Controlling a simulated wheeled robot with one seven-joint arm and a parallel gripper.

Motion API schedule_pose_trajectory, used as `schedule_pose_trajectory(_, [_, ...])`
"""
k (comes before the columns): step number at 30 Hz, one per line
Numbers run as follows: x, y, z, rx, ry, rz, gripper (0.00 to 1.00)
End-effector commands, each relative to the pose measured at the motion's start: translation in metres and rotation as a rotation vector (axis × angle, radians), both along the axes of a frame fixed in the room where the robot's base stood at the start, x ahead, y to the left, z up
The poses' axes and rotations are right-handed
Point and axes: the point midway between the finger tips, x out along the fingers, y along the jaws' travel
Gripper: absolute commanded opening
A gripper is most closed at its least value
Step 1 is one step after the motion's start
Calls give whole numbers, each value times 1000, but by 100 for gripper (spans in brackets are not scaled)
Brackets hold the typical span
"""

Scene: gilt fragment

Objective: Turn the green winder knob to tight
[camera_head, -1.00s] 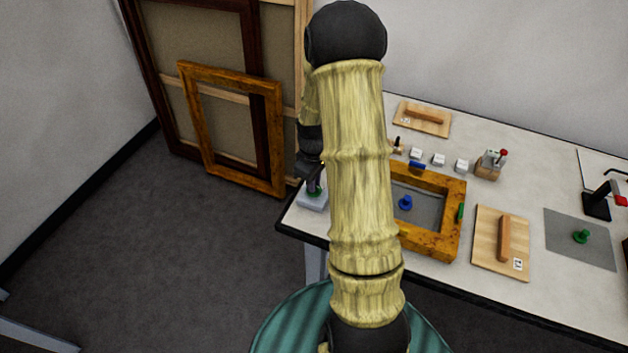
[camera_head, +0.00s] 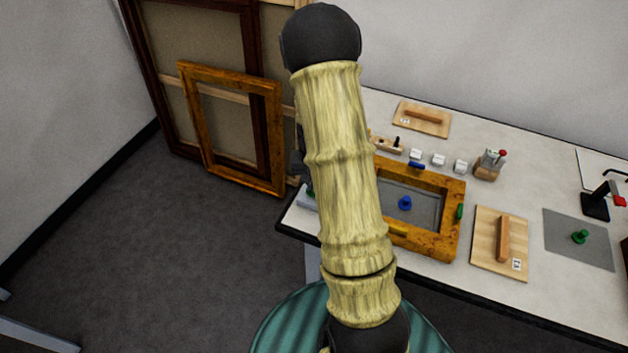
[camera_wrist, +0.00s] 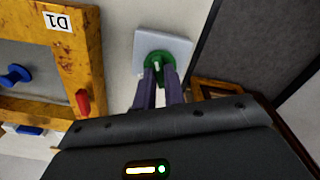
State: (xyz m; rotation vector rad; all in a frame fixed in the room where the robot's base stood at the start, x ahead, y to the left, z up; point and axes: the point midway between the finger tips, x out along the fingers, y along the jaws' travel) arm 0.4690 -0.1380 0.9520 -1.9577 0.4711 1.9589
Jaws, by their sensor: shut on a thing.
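The fingers hide part of the knob, and I cannot read any tight mark.
A gilt frame (camera_head: 437,243) with a blue knob (camera_head: 405,203) inside lies right of the winder. Another green knob (camera_head: 580,237) stands on a grey mat (camera_head: 562,253). Wooden boards lie on the table (camera_head: 375,104). An upright frame (camera_head: 232,174) leans at left, beyond the table edge.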

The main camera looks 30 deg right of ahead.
Motion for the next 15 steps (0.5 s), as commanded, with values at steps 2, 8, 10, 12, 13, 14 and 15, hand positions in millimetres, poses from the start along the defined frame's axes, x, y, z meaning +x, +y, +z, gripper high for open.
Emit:
schedule_pose_trajectory(2, [2,0,3,-2,-7,-73,0])
schedule_pose_trajectory(8, [2,0,3,-2,-6,-263,0])
schedule_pose_trajectory(10, [2,0,3,-2,-6,-329,0])
schedule_pose_trajectory(12, [2,0,3,-1,-6,-394,0])
schedule_pose_trajectory(13, [2,0,3,-2,-6,-423,0])
schedule_pose_trajectory(14, [2,0,3,-1,-6,-453,0])
schedule_pose_trajectory(15, [2,0,3,-1,-6,-490,0])
